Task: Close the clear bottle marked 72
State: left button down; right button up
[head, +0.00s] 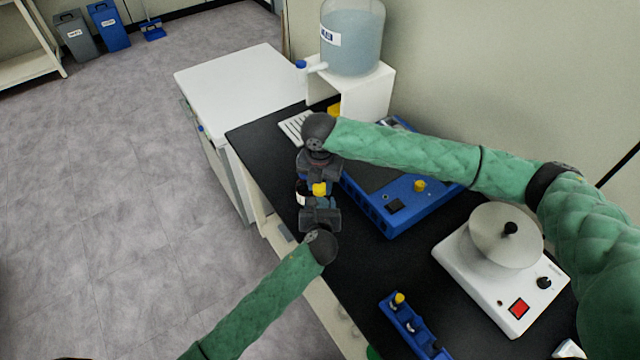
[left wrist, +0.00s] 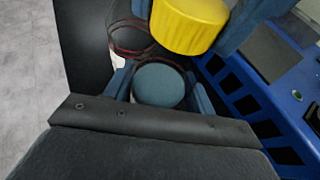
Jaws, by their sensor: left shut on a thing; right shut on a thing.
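A yellow cap (head: 320,189) is between the fingers of my right gripper (head: 320,184), which comes from above. In the left wrist view the cap (left wrist: 188,27) is large, above and slightly right of a round blue-grey bottle top (left wrist: 160,85). My left gripper (left wrist: 163,92) has its blue fingers on both sides of that bottle and is shut on it. Cap and bottle look apart. The bottle body is hidden by the grippers, and no number 72 is readable. A second container with a white label (head: 301,191) stands beside the grippers; its clear round rim (left wrist: 131,38) also shows.
A blue device (head: 395,210) is right of the grippers. A white stirrer plate (head: 485,285) with a bowl-like cover and a blue rack (head: 410,325) with a yellow-topped item are nearer. A large water jug (head: 352,45) stands behind. The black bench's left edge is close.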

jog(key=m, duration=0.7)
jog(key=shift+m, duration=0.3)
jog(key=m, duration=0.3)
jog(key=shift+f, duration=0.1)
jog(key=m, duration=0.4)
jog(key=shift+m, duration=0.3)
jog(key=m, duration=0.4)
jog(key=shift+m, duration=0.3)
jog(key=m, duration=1)
jog(key=shift+m, duration=0.3)
jog(key=o, duration=1.1)
